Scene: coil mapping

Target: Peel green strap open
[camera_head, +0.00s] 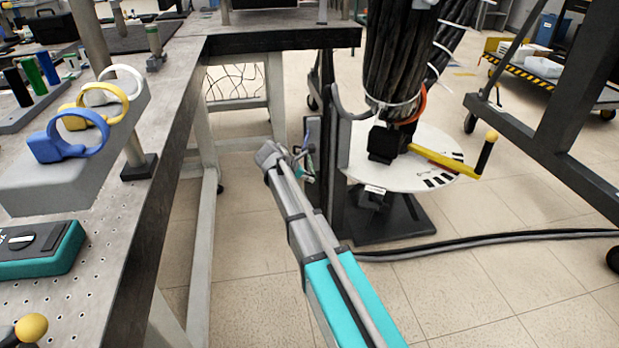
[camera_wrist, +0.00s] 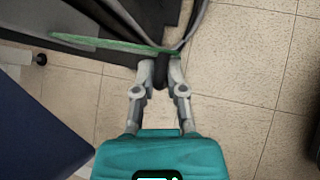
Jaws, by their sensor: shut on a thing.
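The green strap (camera_wrist: 110,43) shows in the wrist view as a thin green band across the top, running from the left to the fingertips. My gripper (camera_wrist: 160,70) has its fingers closed around a dark piece at the strap's right end, which seems to be part of the strap. A grey-black band curves upward just beyond the fingers. In the head view my gripper (camera_head: 303,165) is at the end of the teal arm, beside the dark upright post; its fingers are small and partly hidden. I cannot make out the green strap there.
A black cable bundle (camera_head: 400,70) with an orange strap (camera_head: 422,104) hangs over a round white plate (camera_head: 360,160) with a yellow handle (camera_head: 445,161). A workbench (camera_head: 120,255) with blue, yellow and white rings stands left.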

